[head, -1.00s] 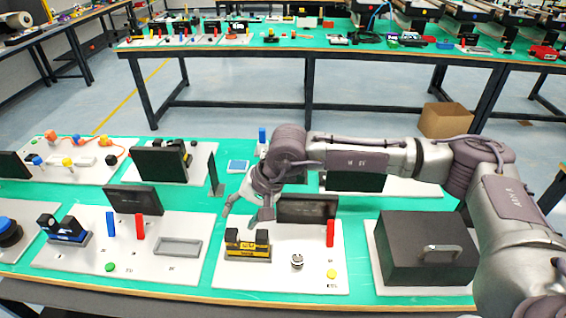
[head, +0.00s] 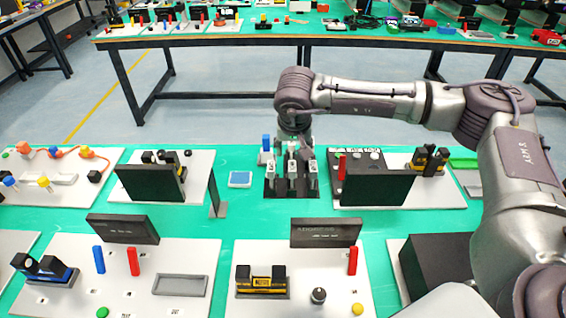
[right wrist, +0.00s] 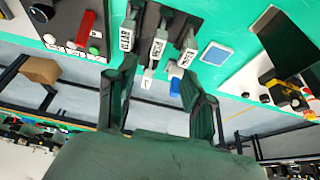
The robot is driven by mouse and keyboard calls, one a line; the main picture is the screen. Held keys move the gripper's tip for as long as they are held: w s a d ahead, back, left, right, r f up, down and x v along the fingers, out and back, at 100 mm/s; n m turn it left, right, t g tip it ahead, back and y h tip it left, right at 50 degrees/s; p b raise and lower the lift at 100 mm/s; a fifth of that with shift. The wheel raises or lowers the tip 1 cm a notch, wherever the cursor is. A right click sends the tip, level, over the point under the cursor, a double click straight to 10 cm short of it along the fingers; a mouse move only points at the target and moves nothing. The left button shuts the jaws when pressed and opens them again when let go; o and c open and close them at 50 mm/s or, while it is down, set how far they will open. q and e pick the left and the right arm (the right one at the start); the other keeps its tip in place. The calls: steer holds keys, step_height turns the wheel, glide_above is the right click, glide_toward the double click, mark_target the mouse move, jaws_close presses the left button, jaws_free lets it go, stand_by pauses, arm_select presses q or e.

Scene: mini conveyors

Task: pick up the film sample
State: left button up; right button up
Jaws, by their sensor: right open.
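A dark rack (head: 281,194) on the far part of the green table holds several grey upright pieces with white labels, such as the middle one (head: 292,172). The labels also show in the right wrist view, on a left piece (right wrist: 127,38), a middle piece (right wrist: 157,48) and a right piece (right wrist: 187,57). I cannot read for certain which is the film sample. My right gripper (right wrist: 160,88) is open and empty, its fingers pointing at the rack, apart from the pieces. In the head view it sits at the rack's far side, partly hidden. My left gripper is not in view.
A blue-white square pad (head: 240,179) lies left of the rack, and a blue peg (head: 266,143) stands behind it. Boards with black upright panels (head: 150,184) stand left and right (head: 371,188). Green table is clear in front of the rack.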

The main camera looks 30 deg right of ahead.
steer(key=p, duration=0.1)
glide_above(292, 166)
steer(key=s+a, duration=0.1)
steer(key=s, duration=0.2)
steer(key=f, duration=0.6)
steer(key=shift+a+f, duration=0.2)
steer(key=shift+f, duration=0.2)
steer(key=shift+w+d+f+p, duration=0.25)
steer(key=shift+w+f+p, duration=0.2)
steer(key=shift+f, duration=0.15)
steer(key=shift+w+d+f+p, duration=0.2)
steer(key=shift+w+f+p, duration=0.2)
steer(key=shift+f, duration=0.2)
steer(key=shift+x, duration=1.25)
steer(key=shift+w+d+f, duration=0.1)
steer(key=shift+w+f, duration=0.1)
steer(key=shift+f, duration=0.05)
steer(key=shift+c, duration=0.2)
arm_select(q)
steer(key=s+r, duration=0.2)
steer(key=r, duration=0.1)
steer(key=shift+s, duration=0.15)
arm_select(e)
jaws_close()
